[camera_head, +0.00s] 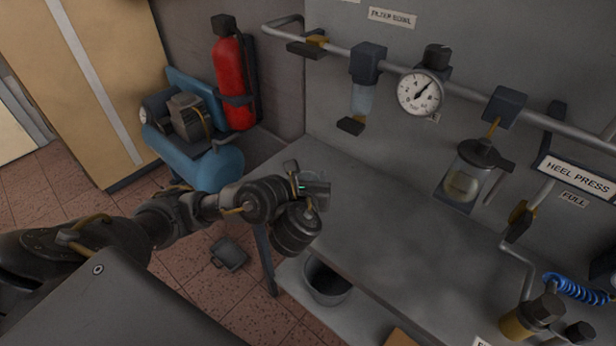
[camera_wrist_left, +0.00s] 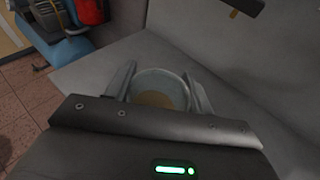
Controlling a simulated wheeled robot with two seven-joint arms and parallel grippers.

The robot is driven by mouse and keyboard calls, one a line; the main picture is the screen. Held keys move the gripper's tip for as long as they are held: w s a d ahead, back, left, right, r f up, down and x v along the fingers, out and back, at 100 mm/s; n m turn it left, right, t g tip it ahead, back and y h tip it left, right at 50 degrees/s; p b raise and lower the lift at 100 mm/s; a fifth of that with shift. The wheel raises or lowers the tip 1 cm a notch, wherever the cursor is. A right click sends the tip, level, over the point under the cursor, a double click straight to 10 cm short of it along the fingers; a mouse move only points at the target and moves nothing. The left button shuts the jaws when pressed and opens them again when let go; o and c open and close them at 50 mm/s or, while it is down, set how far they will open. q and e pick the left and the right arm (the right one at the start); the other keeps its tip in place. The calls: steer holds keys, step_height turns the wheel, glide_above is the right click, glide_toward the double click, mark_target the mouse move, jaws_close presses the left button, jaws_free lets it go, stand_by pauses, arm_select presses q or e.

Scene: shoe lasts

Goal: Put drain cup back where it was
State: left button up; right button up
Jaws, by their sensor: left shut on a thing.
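The drain cup (camera_wrist_left: 163,78) shows in the left wrist view as a round, pale grey cup, seen from above, with a brownish inside. It sits between the two fingers of my left gripper (camera_wrist_left: 160,90), which is shut on it. In the head view my left gripper (camera_head: 318,188) is over the left end of the grey bench (camera_head: 370,210), below the wall pipe. The cup is small there and hard to tell from the fingers. My right gripper is not in view.
A filter bowl (camera_head: 363,100), a gauge (camera_head: 420,92) and a glass oiler bowl (camera_head: 464,182) hang from the pipe (camera_head: 345,50). A dark bucket (camera_head: 328,282) stands below the bench. A blue compressor (camera_head: 210,165) and red extinguisher (camera_head: 232,80) stand left. The bench top below the gauge is clear.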

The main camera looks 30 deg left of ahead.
arm_select(q)
steer(key=w+d+r+m+h, duration=0.1)
steer(key=w+r+m+h, duration=0.1)
steer(key=r, duration=0.4)
steer(key=w+d+r+m+t+h, duration=0.1)
steer(key=w+d+r+m+h, duration=0.1)
steer(key=r, duration=0.5)
steer(key=shift+w+d+r+m+h, duration=0.2)
steer(key=shift+w+d+m+h, duration=0.1)
steer(key=shift+w+h, duration=0.5)
steer(key=shift+s, duration=0.15)
